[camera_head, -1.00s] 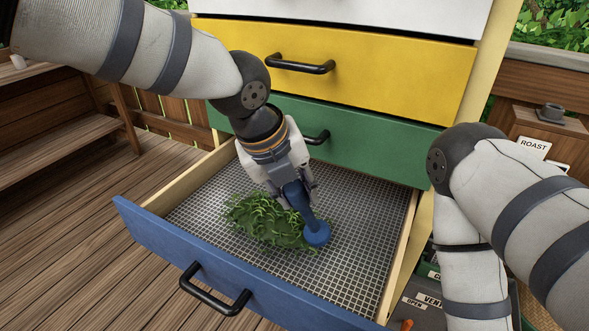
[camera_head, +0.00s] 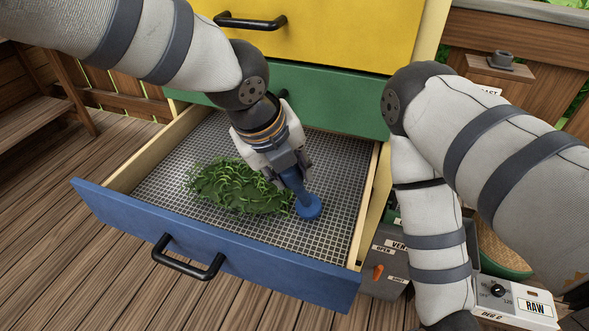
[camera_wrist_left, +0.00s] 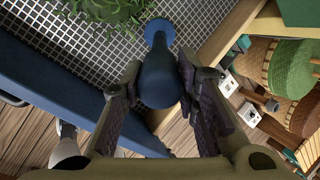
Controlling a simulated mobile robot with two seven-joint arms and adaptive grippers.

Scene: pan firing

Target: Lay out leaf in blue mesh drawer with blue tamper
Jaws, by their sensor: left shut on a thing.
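The blue drawer (camera_head: 215,242) is pulled out and has a grey mesh floor (camera_head: 335,180). A heap of green leaf (camera_head: 235,187) lies on the mesh, left of the middle; part of it also shows at the top of the left wrist view (camera_wrist_left: 112,10). My left gripper (camera_head: 288,172) is shut on the blue tamper (camera_head: 308,207), whose round head is low over the mesh at the right edge of the heap. I cannot tell whether the head touches the mesh. The left wrist view shows the tamper (camera_wrist_left: 158,75) between both fingers. My right gripper is out of view.
The green drawer (camera_head: 335,105) and yellow drawer (camera_head: 340,35) above are shut. The blue drawer's wooden side walls (camera_head: 365,205) bound the mesh. A grey control box (camera_head: 385,260) and a RAW-labelled scale (camera_head: 515,300) stand at the right.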

